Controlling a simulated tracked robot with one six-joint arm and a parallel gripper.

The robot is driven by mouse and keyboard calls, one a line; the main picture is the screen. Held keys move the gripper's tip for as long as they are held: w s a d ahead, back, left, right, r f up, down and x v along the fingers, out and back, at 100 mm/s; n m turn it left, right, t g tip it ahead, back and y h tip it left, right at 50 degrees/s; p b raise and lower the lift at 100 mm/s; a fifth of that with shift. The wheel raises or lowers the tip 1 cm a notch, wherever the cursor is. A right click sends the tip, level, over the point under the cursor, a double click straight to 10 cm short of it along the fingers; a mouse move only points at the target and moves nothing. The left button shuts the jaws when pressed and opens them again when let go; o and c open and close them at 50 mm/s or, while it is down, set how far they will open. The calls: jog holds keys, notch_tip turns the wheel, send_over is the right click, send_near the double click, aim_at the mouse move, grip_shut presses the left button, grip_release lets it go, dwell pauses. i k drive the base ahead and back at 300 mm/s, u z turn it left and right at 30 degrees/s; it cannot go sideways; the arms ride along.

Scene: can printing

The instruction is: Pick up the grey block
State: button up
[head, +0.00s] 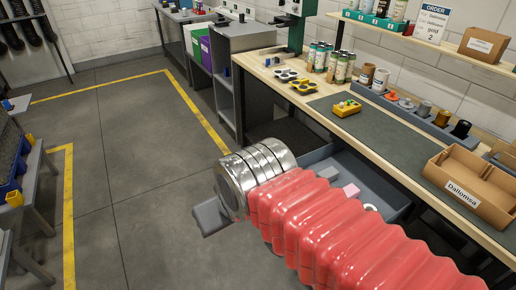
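A grey block (327,173) appears to lie in the open grey drawer (389,198) under the workbench, partly hidden by my red arm sleeve. A pink block (351,190) lies near it in the drawer. My arm crosses the lower right of the head view and ends in silver rings. A grey part of my gripper (209,218) shows past the rings, above the floor and left of the drawer, apart from the block. The fingers are mostly hidden, so I cannot tell whether they are open.
The wooden workbench (316,108) carries several cans (331,62), a yellow device (346,108) and a cardboard tray labelled Dallonsa (465,187). A white ring (371,207) shows in the drawer. Grey shelving (236,85) stands behind.

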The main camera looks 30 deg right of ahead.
aim_at(331, 173)
jog(key=z, duration=1.6)
